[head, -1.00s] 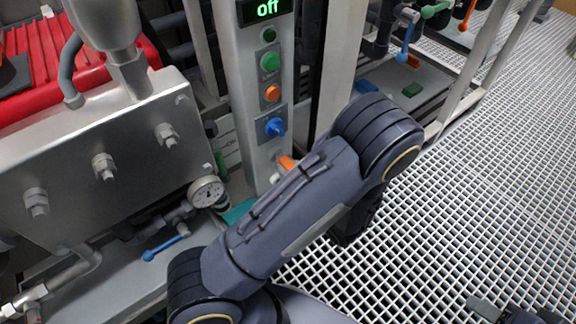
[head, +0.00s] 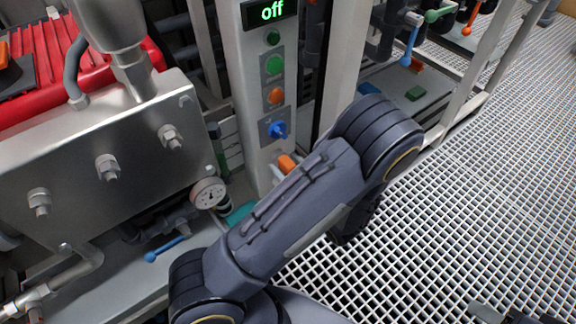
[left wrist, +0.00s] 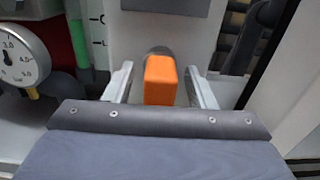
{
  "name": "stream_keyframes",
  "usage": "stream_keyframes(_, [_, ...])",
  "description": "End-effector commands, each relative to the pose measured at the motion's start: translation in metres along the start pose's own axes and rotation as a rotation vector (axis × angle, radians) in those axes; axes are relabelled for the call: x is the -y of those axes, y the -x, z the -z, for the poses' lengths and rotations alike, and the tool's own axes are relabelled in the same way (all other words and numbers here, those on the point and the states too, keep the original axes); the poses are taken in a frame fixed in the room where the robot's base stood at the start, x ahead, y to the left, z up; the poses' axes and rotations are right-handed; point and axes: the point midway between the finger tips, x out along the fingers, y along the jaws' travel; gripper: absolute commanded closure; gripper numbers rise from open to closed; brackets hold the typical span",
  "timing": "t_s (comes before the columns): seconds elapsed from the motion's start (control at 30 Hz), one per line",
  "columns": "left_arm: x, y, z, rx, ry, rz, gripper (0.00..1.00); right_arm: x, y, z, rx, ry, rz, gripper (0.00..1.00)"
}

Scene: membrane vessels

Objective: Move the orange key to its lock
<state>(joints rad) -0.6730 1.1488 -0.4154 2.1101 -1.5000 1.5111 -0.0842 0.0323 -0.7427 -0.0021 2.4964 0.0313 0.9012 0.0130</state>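The orange key (head: 287,163) shows as a small orange block low on the grey control column (head: 252,110), below the blue knob. My left arm partly hides it in the head view. In the left wrist view, the orange key (left wrist: 161,80) stands between the two fingers of my left gripper (left wrist: 160,82). The fingers are apart, with a gap on each side of the key. The key is in front of a round dark opening or shadow on the pale panel. Dark parts at the bottom right of the head view may be my right gripper; its fingers are not clear. I cannot tell which thing is the lock.
A pressure gauge (head: 208,193) and a steel tank are at left. Grating floor at right is open.

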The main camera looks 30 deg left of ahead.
Motion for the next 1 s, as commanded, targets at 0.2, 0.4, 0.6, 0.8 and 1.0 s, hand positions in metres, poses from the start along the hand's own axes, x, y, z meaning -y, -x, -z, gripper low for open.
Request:
stream_keyframes(0.2, [0.000, 0.002, 0.000, 0.000, 0.000, 0.001, 0.50, 0.000, 0.001, 0.000, 0.000, 0.000, 0.000, 0.51])
stream_keyframes(0.4, [0.001, 0.029, -0.002, -0.001, -0.001, 0.004, 0.50, 0.003, 0.007, 0.003, 0.000, 0.000, 0.000, 0.51])
stream_keyframes(0.6, [0.001, 0.062, -0.001, 0.000, 0.000, 0.003, 0.50, 0.005, 0.012, 0.006, 0.000, 0.000, 0.000, 0.51])
stream_keyframes(0.8, [0.000, 0.078, 0.000, 0.000, 0.000, 0.001, 0.50, 0.006, 0.013, 0.007, 0.000, 0.000, 0.000, 0.51])
stream_keyframes(1.0, [0.000, 0.078, 0.000, 0.000, 0.000, 0.000, 0.50, 0.006, 0.013, 0.006, 0.000, 0.000, 0.000, 0.51])
